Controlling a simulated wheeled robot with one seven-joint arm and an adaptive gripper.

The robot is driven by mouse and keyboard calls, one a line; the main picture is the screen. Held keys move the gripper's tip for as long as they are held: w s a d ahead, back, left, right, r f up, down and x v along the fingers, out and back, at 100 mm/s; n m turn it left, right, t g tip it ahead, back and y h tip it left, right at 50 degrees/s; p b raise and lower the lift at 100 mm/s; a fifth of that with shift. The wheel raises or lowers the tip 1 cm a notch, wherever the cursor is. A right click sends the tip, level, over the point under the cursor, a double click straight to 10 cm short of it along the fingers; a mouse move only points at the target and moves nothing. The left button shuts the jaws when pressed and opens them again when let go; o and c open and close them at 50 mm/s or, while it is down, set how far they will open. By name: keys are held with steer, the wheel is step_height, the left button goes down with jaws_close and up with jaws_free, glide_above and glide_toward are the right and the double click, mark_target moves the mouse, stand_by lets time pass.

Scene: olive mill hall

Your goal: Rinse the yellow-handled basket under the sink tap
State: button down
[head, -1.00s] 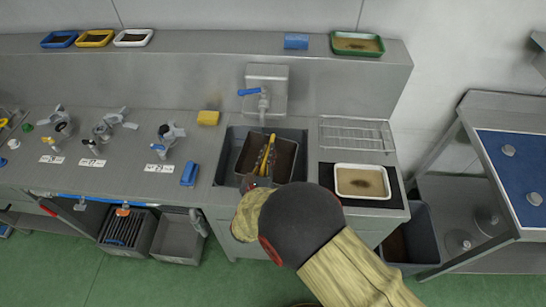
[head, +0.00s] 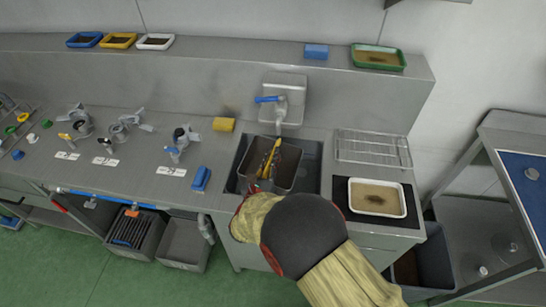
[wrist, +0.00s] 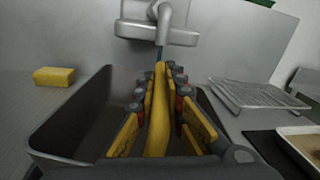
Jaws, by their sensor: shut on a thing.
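A dark grey basket (head: 289,168) with a yellow handle (head: 268,160) is at the sink (head: 314,165), within its outline in the head view. I cannot tell whether it touches the sink floor. My gripper (wrist: 158,112) is shut on the yellow handle, which runs between its yellow finger pads in the wrist view. The basket wall (wrist: 72,122) shows at left there. The sink tap (head: 279,112) has a blue lever and stands behind the basket. A thin bluish strip hangs under its spout (wrist: 165,14); I cannot tell if it is water.
A yellow sponge (head: 223,124) and a blue brush-like block (head: 201,179) lie left of the sink. A wire rack (head: 373,149) and a white tray (head: 377,197) on a black mat are at right. Small trays line the shelf behind (head: 250,62).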

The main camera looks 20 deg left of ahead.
steer(key=shift+w, duration=0.15)
steer(key=shift+w+d, duration=0.25)
steer(key=shift+w, duration=0.15)
steer(key=shift+s, duration=0.1)
stand_by(0.5)
steer(key=shift+s+a, duration=0.25)
steer(key=shift+s, duration=0.2)
steer(key=shift+d, duration=0.1)
steer(key=s+d+p, duration=0.2)
steer(key=s+d, duration=0.1)
steer(key=d, duration=0.4)
stand_by(0.8)
steer(key=shift+d, duration=0.1)
